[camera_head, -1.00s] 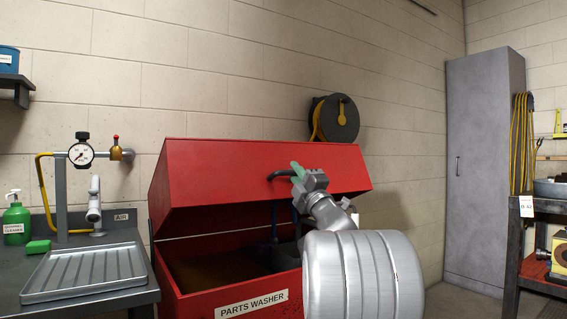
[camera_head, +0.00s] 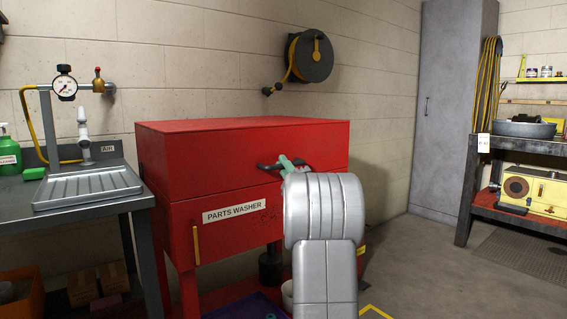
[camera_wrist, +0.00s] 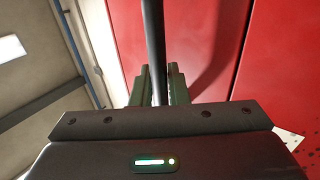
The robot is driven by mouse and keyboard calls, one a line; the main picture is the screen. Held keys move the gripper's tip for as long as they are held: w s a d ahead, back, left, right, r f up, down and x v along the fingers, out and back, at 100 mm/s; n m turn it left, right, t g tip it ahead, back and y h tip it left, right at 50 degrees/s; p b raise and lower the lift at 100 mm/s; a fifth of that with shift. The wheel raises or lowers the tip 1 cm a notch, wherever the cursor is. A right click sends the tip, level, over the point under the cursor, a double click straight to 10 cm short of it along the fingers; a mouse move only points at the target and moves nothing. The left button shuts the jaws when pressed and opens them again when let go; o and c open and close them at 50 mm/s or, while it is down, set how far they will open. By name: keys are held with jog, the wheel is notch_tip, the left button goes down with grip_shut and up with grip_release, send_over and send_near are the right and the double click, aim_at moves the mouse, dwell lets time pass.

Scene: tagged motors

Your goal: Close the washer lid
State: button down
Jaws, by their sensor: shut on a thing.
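The red parts washer (camera_head: 185,238) stands against the wall with its red lid (camera_head: 230,136) down on the tub, and only a thin seam shows between them. A dark bar handle (camera_head: 268,166) is on the lid's front. My gripper (camera_head: 288,163) is at the handle, with its green fingers partly hidden by my arm. In the wrist view my gripper (camera_wrist: 158,88) has its green fingers on both sides of the dark handle bar (camera_wrist: 153,40), shut on it. The red lid (camera_wrist: 195,35) fills much of that view.
A bench with a grey drain tray (camera_head: 88,187) and a green bottle (camera_head: 8,152) stands at left. A hose reel (camera_head: 312,56) hangs on the wall above. A grey cabinet (camera_head: 445,110) and a dark workbench (camera_head: 520,146) stand at right. Floor is free between washer and workbench.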

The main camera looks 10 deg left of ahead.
jog(key=shift+w+f+h, duration=0.1)
jog(key=shift+f+h, duration=0.2)
jog(key=shift+f, duration=0.35)
jog(key=c, duration=1.5)
grip_release()
jog(key=shift+r, duration=0.2)
jog(key=p+v, duration=0.1)
jog(key=v, duration=1.3)
jog(key=shift+p, duration=0.4)
jog(key=shift+w+a+f, duration=0.1)
